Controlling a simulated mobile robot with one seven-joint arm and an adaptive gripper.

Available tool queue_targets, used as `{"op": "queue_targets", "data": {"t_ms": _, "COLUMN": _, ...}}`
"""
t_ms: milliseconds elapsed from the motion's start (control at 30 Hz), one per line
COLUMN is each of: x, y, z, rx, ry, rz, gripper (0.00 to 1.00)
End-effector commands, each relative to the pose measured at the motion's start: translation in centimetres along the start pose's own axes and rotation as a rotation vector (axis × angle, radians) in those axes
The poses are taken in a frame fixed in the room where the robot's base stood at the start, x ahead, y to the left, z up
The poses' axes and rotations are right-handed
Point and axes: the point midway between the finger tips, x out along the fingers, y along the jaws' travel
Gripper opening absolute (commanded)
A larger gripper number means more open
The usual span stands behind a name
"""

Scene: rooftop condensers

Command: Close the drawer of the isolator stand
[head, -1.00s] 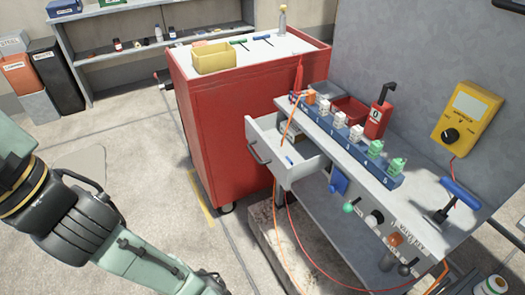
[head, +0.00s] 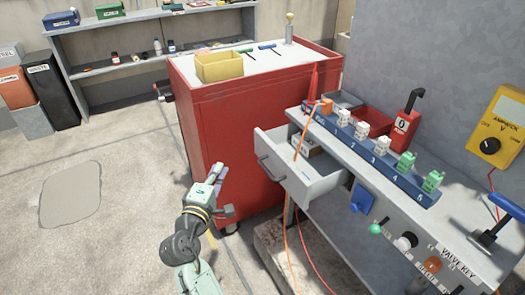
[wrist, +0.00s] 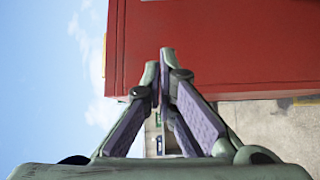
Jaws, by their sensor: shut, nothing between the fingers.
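The isolator stand (head: 345,127) is on the right in the head view. Its drawer (head: 319,186) is pulled out toward the left and stands open, with a box-like item (head: 304,146) inside. The drawer's dark bar handle (head: 270,168) is on its front face. My gripper (head: 221,172) is left of the drawer front and apart from it, in front of the red cabinet. In the wrist view my gripper (wrist: 166,60) is shut and empty, its fingertips close together against the red cabinet. The drawer is not in the wrist view.
The red cabinet (head: 235,130) stands just behind my gripper; it also fills the upper right of the wrist view (wrist: 230,45). An orange cable (head: 287,240) hangs below the drawer. A line of connector blocks (head: 374,155) sits on the stand. Open floor (head: 125,215) lies at left.

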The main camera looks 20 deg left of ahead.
Motion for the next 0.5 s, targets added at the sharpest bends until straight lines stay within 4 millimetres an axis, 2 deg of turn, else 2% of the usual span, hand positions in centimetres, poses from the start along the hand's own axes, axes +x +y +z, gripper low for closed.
{"op": "queue_targets", "data": {"t_ms": 33, "x": -0.1, "y": -1.0, "z": 0.7, "rx": -0.035, "ry": -0.026, "rz": -0.009, "gripper": 0.00}}
{"op": "queue_targets", "data": {"t_ms": 100, "x": 0.0, "y": -1.5, "z": 1.2, "rx": -0.062, "ry": -0.047, "rz": -0.016, "gripper": 0.00}}
{"op": "queue_targets", "data": {"t_ms": 233, "x": 1.2, "y": -1.4, "z": 1.4, "rx": -0.069, "ry": -0.054, "rz": -0.015, "gripper": 0.00}}
{"op": "queue_targets", "data": {"t_ms": 500, "x": 6.6, "y": -1.2, "z": 1.6, "rx": -0.066, "ry": -0.052, "rz": -0.013, "gripper": 0.00}}
